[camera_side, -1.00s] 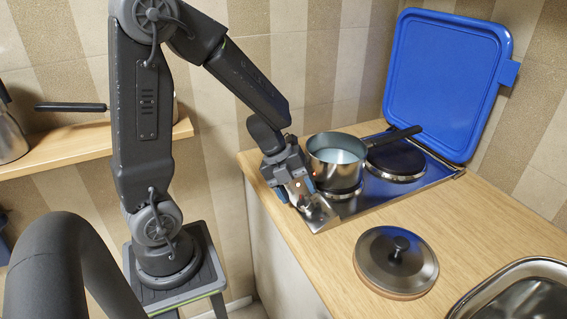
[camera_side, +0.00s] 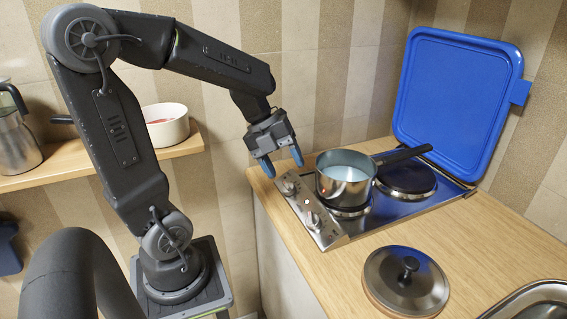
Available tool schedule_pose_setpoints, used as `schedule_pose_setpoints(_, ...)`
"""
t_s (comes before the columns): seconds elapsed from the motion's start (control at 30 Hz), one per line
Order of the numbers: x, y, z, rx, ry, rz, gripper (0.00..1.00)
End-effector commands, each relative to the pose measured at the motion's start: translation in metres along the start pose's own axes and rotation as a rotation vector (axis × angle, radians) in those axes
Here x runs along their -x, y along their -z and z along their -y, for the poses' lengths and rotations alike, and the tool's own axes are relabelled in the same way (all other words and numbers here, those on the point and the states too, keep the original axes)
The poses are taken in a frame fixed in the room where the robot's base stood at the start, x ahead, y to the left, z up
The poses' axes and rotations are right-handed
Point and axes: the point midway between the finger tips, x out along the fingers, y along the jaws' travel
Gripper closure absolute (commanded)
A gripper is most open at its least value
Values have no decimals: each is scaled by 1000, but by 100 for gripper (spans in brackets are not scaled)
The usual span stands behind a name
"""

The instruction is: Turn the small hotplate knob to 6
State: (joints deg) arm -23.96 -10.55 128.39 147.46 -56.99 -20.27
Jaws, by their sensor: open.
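The hob's sloped metal control panel (camera_side: 332,231) runs along the hob's left edge. It carries two knobs, a far knob (camera_side: 290,188) and a near knob (camera_side: 313,219). I cannot tell which belongs to the small hotplate, and their settings are too small to read. My gripper (camera_side: 283,168) is open and empty, its blue fingertips pointing down. It appears above the far end of the panel, apart from both knobs. A steel saucepan (camera_side: 334,191) with pale liquid stands on the near left hotplate, its dark handle pointing back right. The other hotplate (camera_side: 406,178) is bare.
The blue hob lid (camera_side: 460,95) stands open against the wall. A pan lid (camera_side: 405,280) lies on the wooden counter (camera_side: 480,245) in front, near the sink (camera_side: 535,303). A shelf (camera_side: 75,168) at left holds a white pan (camera_side: 165,126) and a metal jug (camera_side: 15,145).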

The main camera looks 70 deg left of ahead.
Motion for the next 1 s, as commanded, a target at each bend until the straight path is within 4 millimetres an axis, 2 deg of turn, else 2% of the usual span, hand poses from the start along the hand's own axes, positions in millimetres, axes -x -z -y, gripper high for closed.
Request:
schedule_pose_setpoints(0.07, -1, 3, 0, -3, -4, 7, 39)
schedule_pose_setpoints(0.3, -4, 34, 0, -11, -10, 135, 39)
schedule_pose_setpoints(0.47, -11, 39, 0, -4, -1, 168, 39)
schedule_pose_setpoints(0.57, -23, 36, 0, -1, -4, 166, 39)
schedule_pose_setpoints(1.0, -100, 23, 0, 0, -5, 164, 39)
